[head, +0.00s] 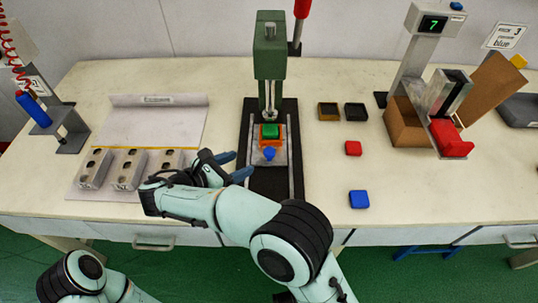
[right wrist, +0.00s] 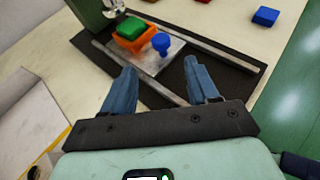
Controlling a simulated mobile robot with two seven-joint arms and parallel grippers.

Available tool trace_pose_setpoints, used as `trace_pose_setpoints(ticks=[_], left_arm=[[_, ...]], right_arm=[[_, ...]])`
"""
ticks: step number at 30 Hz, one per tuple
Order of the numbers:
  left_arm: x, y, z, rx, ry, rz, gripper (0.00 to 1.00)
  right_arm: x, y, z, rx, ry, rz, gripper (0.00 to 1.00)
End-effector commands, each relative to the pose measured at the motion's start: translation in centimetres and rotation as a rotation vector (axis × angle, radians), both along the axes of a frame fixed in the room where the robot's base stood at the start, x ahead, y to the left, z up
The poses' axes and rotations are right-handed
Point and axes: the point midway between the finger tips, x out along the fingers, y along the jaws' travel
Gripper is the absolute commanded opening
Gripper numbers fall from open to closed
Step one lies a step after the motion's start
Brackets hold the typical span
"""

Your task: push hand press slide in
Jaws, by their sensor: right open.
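The green hand press (head: 270,60) stands at the back of a black base (head: 262,188) with two metal rails. Its metal slide plate (head: 283,156) lies between the rails and carries an orange mould (head: 261,143) with a green block (head: 270,131) in it. A blue knob (head: 269,153) stands at the plate's front; it also shows in the right wrist view (right wrist: 162,42). My right gripper (head: 237,166) is open and empty, just left of and in front of the knob, apart from it. In the right wrist view its blue fingers (right wrist: 160,78) point toward the slide. My left gripper is out of view.
Grey mould parts (head: 128,170) lie on a sheet at left. Blue (head: 359,199) and red (head: 353,148) blocks and two small trays (head: 328,111) lie right of the press. A scale stand (head: 412,60) and cardboard box (head: 404,124) stand further right. The front right tabletop is mostly clear.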

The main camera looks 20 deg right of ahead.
Motion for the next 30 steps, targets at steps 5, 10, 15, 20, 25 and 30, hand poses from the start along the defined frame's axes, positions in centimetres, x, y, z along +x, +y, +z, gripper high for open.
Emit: trace_pose_setpoints(ticks=[5, 10, 15, 20, 25, 30], left_arm=[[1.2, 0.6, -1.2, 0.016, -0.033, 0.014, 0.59], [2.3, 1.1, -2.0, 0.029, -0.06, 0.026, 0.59], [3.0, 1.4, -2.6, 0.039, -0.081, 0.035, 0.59], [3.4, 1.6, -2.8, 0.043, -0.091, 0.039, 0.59], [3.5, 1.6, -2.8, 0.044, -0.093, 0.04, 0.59], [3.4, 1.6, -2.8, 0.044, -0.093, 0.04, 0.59]], right_arm=[[1.7, -3.3, -1.8, 0.001, 0.002, -0.006, 0.59], [3.3, -6.2, -3.1, 0.002, 0.002, -0.006, 0.59], [4.4, -8.1, -4.0, 0.004, 0.002, -0.004, 0.59], [4.9, -9.0, -4.3, 0.004, 0.001, -0.004, 0.59], [5.0, -9.2, -4.4, 0.004, 0.0, -0.003, 0.59], [5.0, -9.2, -4.4, 0.004, 0.0, -0.003, 0.49]])
